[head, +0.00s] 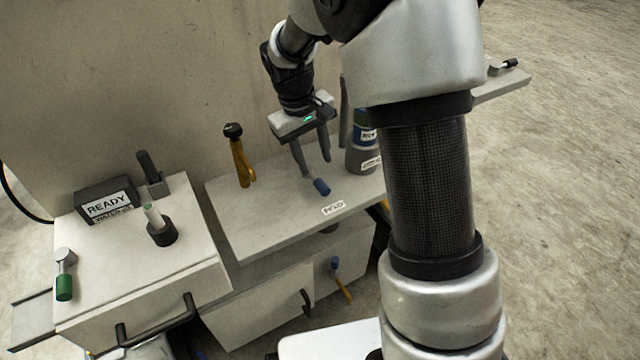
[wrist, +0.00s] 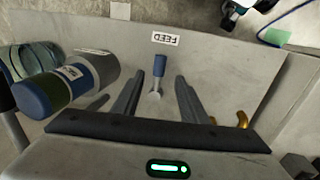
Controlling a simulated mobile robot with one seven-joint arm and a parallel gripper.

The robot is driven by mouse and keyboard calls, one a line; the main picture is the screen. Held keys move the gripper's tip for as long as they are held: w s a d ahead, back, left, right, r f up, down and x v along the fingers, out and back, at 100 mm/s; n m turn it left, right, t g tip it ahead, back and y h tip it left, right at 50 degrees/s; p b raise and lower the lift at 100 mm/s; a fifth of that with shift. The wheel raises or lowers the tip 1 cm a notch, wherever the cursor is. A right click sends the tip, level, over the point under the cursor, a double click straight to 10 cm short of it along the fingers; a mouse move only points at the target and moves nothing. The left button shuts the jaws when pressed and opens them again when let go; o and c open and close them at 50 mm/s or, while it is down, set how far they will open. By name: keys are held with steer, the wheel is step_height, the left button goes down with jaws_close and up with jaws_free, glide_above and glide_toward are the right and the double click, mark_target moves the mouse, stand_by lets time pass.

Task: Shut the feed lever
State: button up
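The feed lever has a blue handle (head: 321,187) on a short grey stem and lies on the light counter behind a small label. In the wrist view the feed lever (wrist: 159,66) points toward the label reading FEED (wrist: 165,38). My gripper (head: 316,167) is above the counter, pointing down at the lever. In the wrist view my gripper (wrist: 160,80) is open, with one finger on either side of the lever and visible gaps. I see no contact. The lever's base is partly hidden in the head view by the fingers.
A yellow lever with a black knob (head: 239,158) stands to the left.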

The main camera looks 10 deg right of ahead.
mark_target(321, 184)
steer(key=f, duration=0.3)
steer(key=d+f+b, duration=0.1)
steer(key=f, duration=0.2)
steer(key=f+b, duration=0.1)
steer(key=f, duration=0.1)
steer(key=shift+w+d+f, duration=0.3)
steer(key=shift+d+f, duration=0.05)
steer(key=shift+f, duration=0.05)
jaws_close()
